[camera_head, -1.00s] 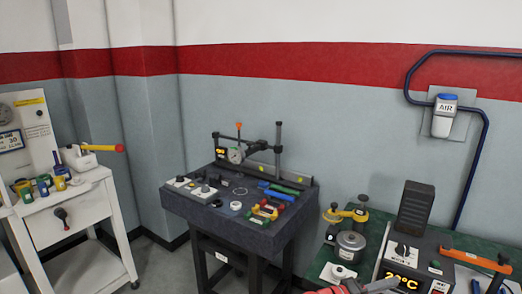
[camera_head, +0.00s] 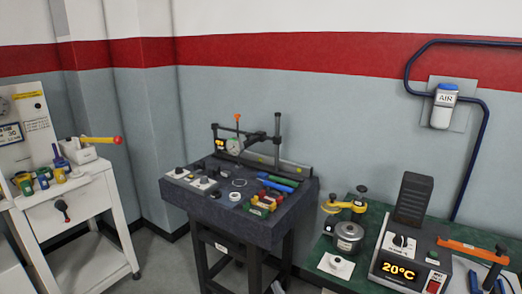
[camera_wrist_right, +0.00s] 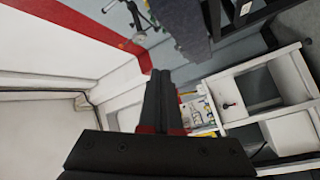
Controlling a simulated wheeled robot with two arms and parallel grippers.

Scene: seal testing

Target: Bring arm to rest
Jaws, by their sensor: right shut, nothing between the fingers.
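In the right wrist view, the dark fingers of my right gripper (camera_wrist_right: 161,76) are together, with nothing between them. They point out over the floor and wall, clear of the furniture. In the head view only a small grey tip, probably of my right gripper (camera_head: 278,287), shows at the bottom edge, between the dark table and the green bench. My left gripper is in neither view.
A dark granite table (camera_head: 222,214) with a dial gauge stand (camera_head: 234,146) stands in the middle. A green bench (camera_head: 373,222) with a heater box (camera_head: 409,262) is at right. A white cart (camera_head: 90,200) is at left, with floor between.

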